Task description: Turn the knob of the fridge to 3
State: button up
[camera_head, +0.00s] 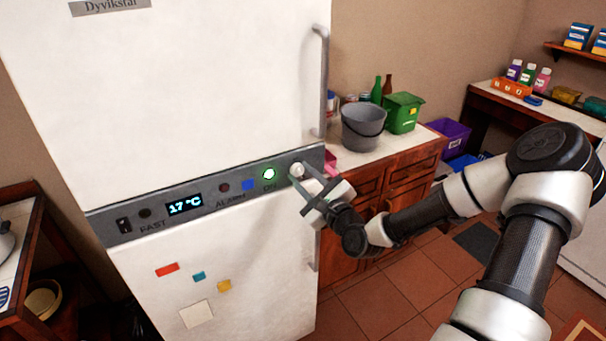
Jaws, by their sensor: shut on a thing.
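The white fridge (210,80) stands at the left and fills much of the view. A grey control panel (210,196) crosses its front. The panel has a display reading 17 °C (185,205), a green lit light (269,174) and a pale round knob (297,170) near its right end. My gripper (299,178) is at the knob, its fingers shut around it. The fingers partly cover the knob, and I cannot read any number or pointer mark on it.
A vertical door handle (322,80) rises above the panel's right end. To the right, a wooden cabinet (400,180) carries a grey bucket (362,130) and a green box (403,112). A dark shelf (40,200) stands left of the fridge. Tiled floor (375,305) is open at the lower right.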

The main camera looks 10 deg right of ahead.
jog(key=shift+r+m, duration=0.15)
jog(key=shift+m, duration=0.25)
jog(key=o, duration=1)
jog(key=shift+w, duration=0.1)
jog(key=shift+s, duration=0.2)
